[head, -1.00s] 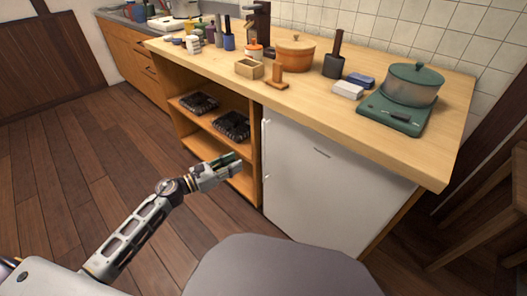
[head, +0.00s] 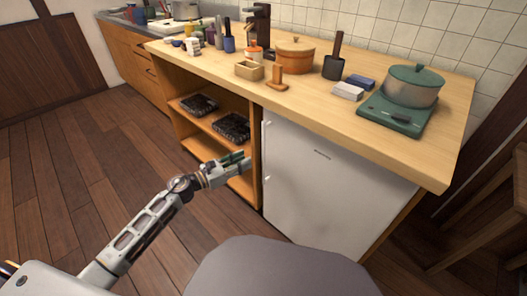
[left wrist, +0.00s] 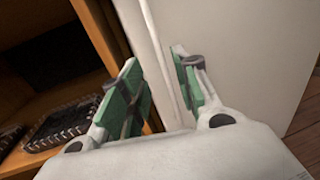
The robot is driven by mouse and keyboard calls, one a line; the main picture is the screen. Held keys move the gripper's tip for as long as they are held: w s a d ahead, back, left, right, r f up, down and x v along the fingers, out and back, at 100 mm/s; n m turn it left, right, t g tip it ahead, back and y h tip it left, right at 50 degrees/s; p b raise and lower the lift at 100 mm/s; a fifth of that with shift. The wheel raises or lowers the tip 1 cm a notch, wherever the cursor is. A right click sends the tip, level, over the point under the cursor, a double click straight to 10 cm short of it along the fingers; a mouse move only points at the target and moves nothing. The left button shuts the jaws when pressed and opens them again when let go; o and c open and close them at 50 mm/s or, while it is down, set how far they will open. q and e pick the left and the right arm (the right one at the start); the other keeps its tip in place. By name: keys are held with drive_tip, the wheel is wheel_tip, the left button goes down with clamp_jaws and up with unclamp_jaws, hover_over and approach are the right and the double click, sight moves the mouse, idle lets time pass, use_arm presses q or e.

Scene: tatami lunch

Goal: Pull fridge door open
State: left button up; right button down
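The white fridge door (head: 325,185) is shut under the counter, with a thin vertical handle (head: 265,150) along its left edge. My left gripper (head: 243,160) is just left of that edge, in front of the open shelf. In the left wrist view its two green-padded fingers (left wrist: 160,80) are apart. The door's edge strip (left wrist: 158,50) shows beyond and between the fingers, and the door face (left wrist: 240,50) fills the right. I cannot tell whether either finger touches the door. My right gripper is not in view.
An open wooden shelf with dark baskets (head: 232,127) stands left of the fridge. The wooden counter (head: 310,95) above holds a pot (head: 413,85) and other kitchenware. A stool (head: 490,215) stands at the right. The floor at the left is clear.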

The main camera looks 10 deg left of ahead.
sight(263, 150)
use_arm(q)
drive_tip(key=shift+b+x, duration=0.6)
drive_tip(key=shift+x, duration=4.4)
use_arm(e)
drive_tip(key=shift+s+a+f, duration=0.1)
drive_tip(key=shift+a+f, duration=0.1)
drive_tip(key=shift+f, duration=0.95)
use_arm(q)
clamp_jaws()
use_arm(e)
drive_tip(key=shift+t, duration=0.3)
